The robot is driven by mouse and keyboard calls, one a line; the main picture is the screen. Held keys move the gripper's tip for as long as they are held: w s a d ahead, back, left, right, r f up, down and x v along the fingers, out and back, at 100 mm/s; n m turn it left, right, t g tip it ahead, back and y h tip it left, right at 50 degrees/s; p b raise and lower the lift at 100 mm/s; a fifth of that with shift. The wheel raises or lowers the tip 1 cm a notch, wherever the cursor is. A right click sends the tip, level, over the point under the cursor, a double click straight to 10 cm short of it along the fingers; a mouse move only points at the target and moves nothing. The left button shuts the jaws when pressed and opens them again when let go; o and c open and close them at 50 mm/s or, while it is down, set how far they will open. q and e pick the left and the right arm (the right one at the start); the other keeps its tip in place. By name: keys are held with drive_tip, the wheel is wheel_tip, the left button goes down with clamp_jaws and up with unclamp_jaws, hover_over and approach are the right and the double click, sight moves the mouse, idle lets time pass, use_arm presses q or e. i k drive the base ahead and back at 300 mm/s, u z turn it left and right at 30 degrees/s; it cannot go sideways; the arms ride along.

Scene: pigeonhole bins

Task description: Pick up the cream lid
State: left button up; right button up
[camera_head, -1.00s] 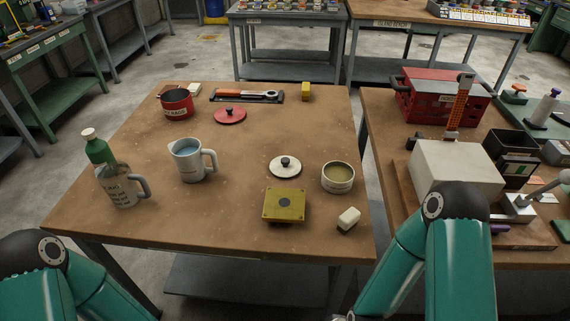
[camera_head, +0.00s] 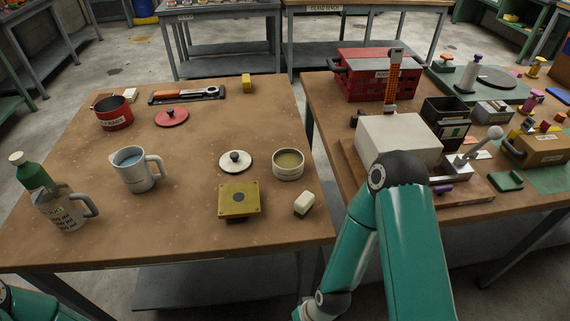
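The cream lid (camera_head: 228,165) lies flat on the brown table, with a dark round knob on top. A cream pot (camera_head: 288,165), open at the top and with something brownish inside, stands just to its right, apart from it. A yellow-brown square block (camera_head: 239,200) with a dark round spot sits just in front of the lid. My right arm shows at the lower right, bent, with its gripper out of frame. Only a bit of my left arm shows at the lower left corner; its gripper is also out of frame.
A red pot (camera_head: 114,116) and red lid (camera_head: 172,119) stand at the back left. A measuring jug (camera_head: 138,176), another jug (camera_head: 66,212) and a green bottle (camera_head: 29,175) stand at left. A white block (camera_head: 304,204) lies front right. The right table is crowded.

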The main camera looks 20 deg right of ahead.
sight(234, 162)
drive_tip(key=u, duration=0.95)
drive_tip(key=k, duration=0.85)
drive_tip(key=z, duration=0.25)
drive_tip(key=i, duration=0.5)
drive_tip(key=z, duration=0.1)
